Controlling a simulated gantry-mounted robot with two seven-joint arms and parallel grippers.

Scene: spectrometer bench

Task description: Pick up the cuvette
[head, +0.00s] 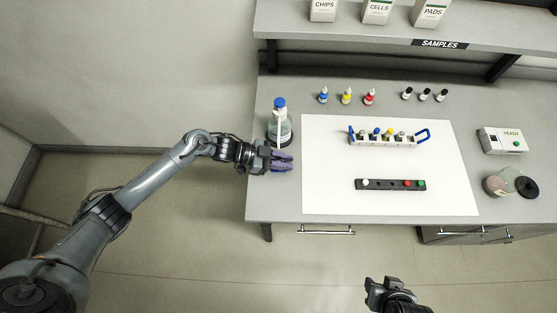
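I cannot single out the cuvette with certainty at this size. A dark flat holder (390,185) lies on the white mat, with a white piece (366,183) at its left end and red (407,183) and green (421,184) pieces at its right. Behind it stands a pale rack (382,143) with blue end handles and several small coloured-top items. My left gripper (284,163) is at the mat's left edge, well left of both, with nothing visible held; its finger gap is unclear. My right gripper (376,284) is below the bench's front edge, away from everything, its fingers too small to read.
A blue-capped wash bottle (280,124) stands just behind my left gripper. Dropper bottles (347,96) and small vials (424,95) line the back. A white device (503,140) and a jar (496,184) stand right. The mat's front (330,204) is clear.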

